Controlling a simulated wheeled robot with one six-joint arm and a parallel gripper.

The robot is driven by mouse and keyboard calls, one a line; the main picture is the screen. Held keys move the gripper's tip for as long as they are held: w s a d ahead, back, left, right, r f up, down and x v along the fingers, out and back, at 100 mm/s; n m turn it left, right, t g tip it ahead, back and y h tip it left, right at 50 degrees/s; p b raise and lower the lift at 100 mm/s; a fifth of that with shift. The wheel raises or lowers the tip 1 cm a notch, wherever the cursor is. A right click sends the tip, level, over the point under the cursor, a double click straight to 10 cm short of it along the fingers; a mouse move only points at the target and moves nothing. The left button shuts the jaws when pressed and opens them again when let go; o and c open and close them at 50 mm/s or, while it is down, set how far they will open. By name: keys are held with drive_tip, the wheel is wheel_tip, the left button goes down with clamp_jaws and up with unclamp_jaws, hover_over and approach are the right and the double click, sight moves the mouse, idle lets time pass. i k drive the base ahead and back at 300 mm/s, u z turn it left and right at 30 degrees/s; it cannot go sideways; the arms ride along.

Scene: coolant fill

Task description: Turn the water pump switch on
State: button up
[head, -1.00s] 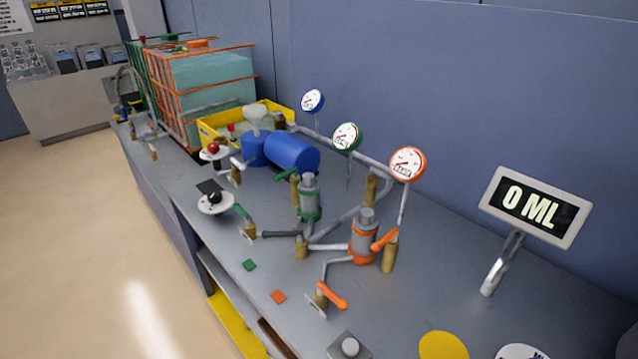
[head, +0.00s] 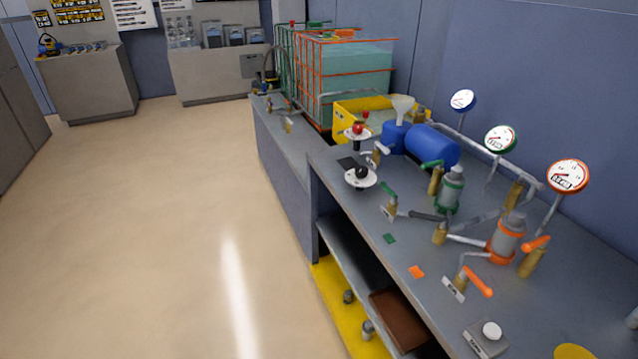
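A blue motor-like cylinder (head: 432,145) with a smaller blue part (head: 396,135) beside it lies on the grey bench; it may be the pump. In front of it, near the bench's front edge, a black knob (head: 361,172) sits on a round white plate (head: 356,184). Behind that, a red knob (head: 357,128) sits on another round white plate (head: 346,134). I cannot tell which of these is the water pump switch, or any switch position, as no label is readable. My gripper is not in view.
The grey bench (head: 400,262) holds pipes, an orange-handled valve (head: 476,281), green-handled valves and three gauges (head: 568,176). Open floor (head: 180,220) lies left of the bench.

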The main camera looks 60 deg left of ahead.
sight(361, 171)
drive_tip(key=u, duration=1.95)
drive_tip(key=k, duration=1.05)
drive_tip(key=u, duration=1.05)
drive_tip(key=k, duration=0.6)
drive_tip(key=u, duration=0.6)
drive_tip(key=i, duration=2.05)
drive_tip(key=z, duration=0.55)
drive_tip(key=i, duration=1.5)
drive_tip(key=z, duration=1.7)
drive_tip(key=i, duration=0.95)
drive_tip(key=z, duration=1)
